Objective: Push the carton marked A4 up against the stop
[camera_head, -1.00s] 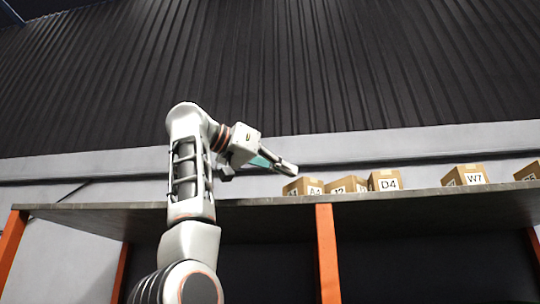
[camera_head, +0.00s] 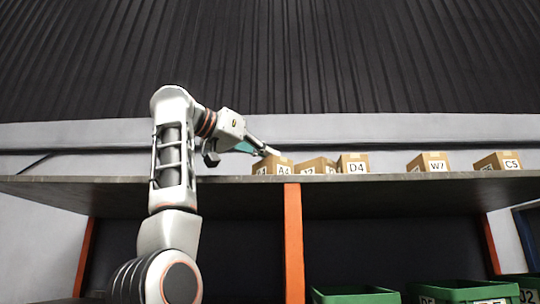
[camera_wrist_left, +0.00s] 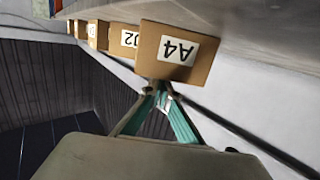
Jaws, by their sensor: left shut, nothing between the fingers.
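The carton marked A4 (camera_head: 273,167) is a small brown box with white labels, standing on the shelf (camera_head: 100,181) in the head view. In the left wrist view the A4 carton (camera_wrist_left: 178,52) is close, its label appearing upside down. My left gripper (camera_head: 270,151) is shut and empty, its fingertips at the upper edge of the A4 carton in the head view. In the left wrist view the fingertips (camera_wrist_left: 160,90) meet the carton's edge in the picture; I cannot tell whether they touch it. I cannot make out the stop. My right gripper is not in view.
To the right of A4 stand a carton partly marked 2 (camera_head: 316,166), the D4 carton (camera_head: 353,163), the W7 carton (camera_head: 429,162) and the C5 carton (camera_head: 498,161). An orange post (camera_head: 293,240) supports the shelf. Green bins (camera_head: 355,297) sit below.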

